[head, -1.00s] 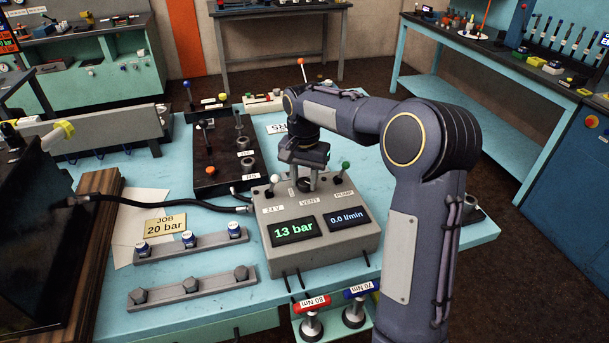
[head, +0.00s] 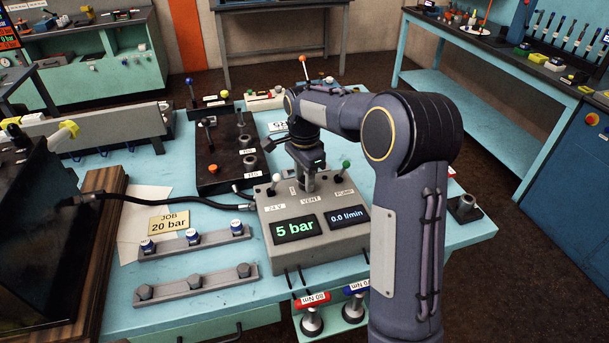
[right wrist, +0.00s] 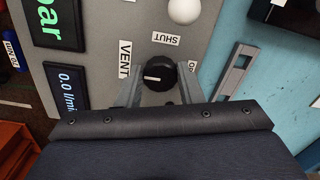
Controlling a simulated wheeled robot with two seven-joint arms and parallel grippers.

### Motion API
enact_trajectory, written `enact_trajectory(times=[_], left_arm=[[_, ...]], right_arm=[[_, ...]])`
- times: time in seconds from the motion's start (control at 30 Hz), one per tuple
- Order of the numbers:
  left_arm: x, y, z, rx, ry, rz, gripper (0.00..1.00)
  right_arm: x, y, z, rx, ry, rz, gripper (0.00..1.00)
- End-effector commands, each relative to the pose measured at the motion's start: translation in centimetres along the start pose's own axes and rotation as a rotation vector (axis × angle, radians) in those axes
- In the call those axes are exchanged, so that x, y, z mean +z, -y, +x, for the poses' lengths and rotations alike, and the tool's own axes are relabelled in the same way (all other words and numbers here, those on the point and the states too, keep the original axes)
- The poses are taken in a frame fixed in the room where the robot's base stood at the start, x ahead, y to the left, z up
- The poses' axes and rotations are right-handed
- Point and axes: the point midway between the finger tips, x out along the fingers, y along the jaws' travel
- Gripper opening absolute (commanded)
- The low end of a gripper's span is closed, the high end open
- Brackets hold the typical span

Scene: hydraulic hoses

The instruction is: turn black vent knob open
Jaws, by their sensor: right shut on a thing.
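The black vent knob (right wrist: 160,75) shows in the right wrist view, with a white mark on its left part. The SHUT label (right wrist: 165,39) is above it, the VENT label (right wrist: 125,58) is to its left, and a partly cut-off label is at its right. My right gripper (right wrist: 161,88) is shut on the knob, a finger on each side. In the head view my right gripper (head: 309,188) points down at the grey control box (head: 345,255) and hides the knob. The box's displays read 5 bar (head: 296,229) and 0.0 l/min (head: 347,218). My left gripper is out of view.
The 24 V switch (head: 275,185) and the green-tipped PUMP lever (head: 344,175) stand close on either side of my gripper. A black manifold block (head: 220,180) lies behind left. A black hose (head: 150,203) runs across the blue table (head: 205,290).

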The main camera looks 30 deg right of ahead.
Motion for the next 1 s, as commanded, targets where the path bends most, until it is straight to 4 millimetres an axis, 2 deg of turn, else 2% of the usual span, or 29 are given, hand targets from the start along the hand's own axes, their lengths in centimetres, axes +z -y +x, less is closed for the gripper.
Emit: enact_trajectory(times=[0.5,0.53,0.67,0.7,1.0], left_arm=[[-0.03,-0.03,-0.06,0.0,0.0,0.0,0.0],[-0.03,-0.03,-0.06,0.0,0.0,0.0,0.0],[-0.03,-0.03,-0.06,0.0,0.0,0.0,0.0],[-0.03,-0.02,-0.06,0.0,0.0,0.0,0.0],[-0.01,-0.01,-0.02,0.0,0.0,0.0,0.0]], right_arm=[[-0.1,0.09,-0.11,-0.005,-0.002,0.021,0.11],[-0.1,0.09,-0.12,-0.005,-0.002,0.021,0.36],[-0.08,0.06,-0.09,-0.003,-0.001,0.02,0.53],[-0.07,0.06,-0.08,-0.003,-0.001,0.019,0.55],[-0.02,0.05,-0.31,-0.002,-0.001,0.018,0.55]])
